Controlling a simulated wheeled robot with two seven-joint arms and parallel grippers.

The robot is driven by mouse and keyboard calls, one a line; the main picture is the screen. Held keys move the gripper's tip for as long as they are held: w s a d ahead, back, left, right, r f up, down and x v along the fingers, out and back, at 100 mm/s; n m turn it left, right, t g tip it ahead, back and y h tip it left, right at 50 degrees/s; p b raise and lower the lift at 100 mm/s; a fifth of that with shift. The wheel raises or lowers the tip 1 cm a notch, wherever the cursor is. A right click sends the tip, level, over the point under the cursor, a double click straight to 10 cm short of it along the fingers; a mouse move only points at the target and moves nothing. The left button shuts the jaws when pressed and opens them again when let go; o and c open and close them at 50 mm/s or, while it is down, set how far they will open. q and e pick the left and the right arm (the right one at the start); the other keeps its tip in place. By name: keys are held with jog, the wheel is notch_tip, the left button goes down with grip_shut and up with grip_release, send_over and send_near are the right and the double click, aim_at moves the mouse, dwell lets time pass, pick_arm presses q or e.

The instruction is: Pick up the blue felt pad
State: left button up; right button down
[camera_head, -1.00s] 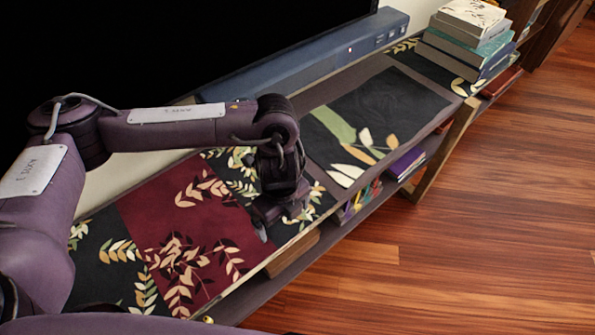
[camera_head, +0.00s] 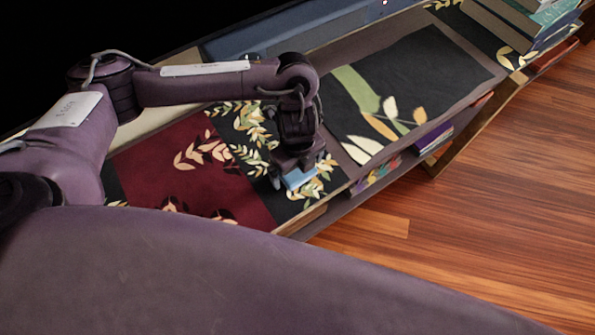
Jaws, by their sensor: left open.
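The blue felt pad (camera_head: 298,178) is a small light-blue piece on the dark leaf-patterned part of the shelf top, near its front edge. My left gripper (camera_head: 297,172) points down right over the pad, and its fingers and wrist hide part of it. The gripper is open. I cannot tell whether the fingers touch the pad. My right gripper is not in view.
A blue bar (camera_head: 290,35) lies along the back of the shelf top, below a large black screen (camera_head: 130,30). Books (camera_head: 550,22) are stacked at the far right. Purple books (camera_head: 436,138) sit on the lower shelf. Wooden floor (camera_head: 480,220) lies in front.

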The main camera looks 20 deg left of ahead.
pick_arm(q)
jog(key=shift+f, duration=0.15)
jog(key=c, duration=1)
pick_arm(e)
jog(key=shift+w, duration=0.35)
pick_arm(q)
notch_tip(320, 180, up, 8)
jog(key=p, duration=0.3)
jog(key=shift+w+r+p, duration=0.15)
jog(key=shift+r+p, duration=0.1)
jog(key=shift+p, duration=0.05)
jog(key=r+p, duration=0.1)
jog(key=r, duration=0.4)
jog(key=r+p, duration=0.1)
jog(key=r, duration=0.5)
jog(key=shift+s+r, duration=0.2)
jog(key=shift+r, duration=0.05)
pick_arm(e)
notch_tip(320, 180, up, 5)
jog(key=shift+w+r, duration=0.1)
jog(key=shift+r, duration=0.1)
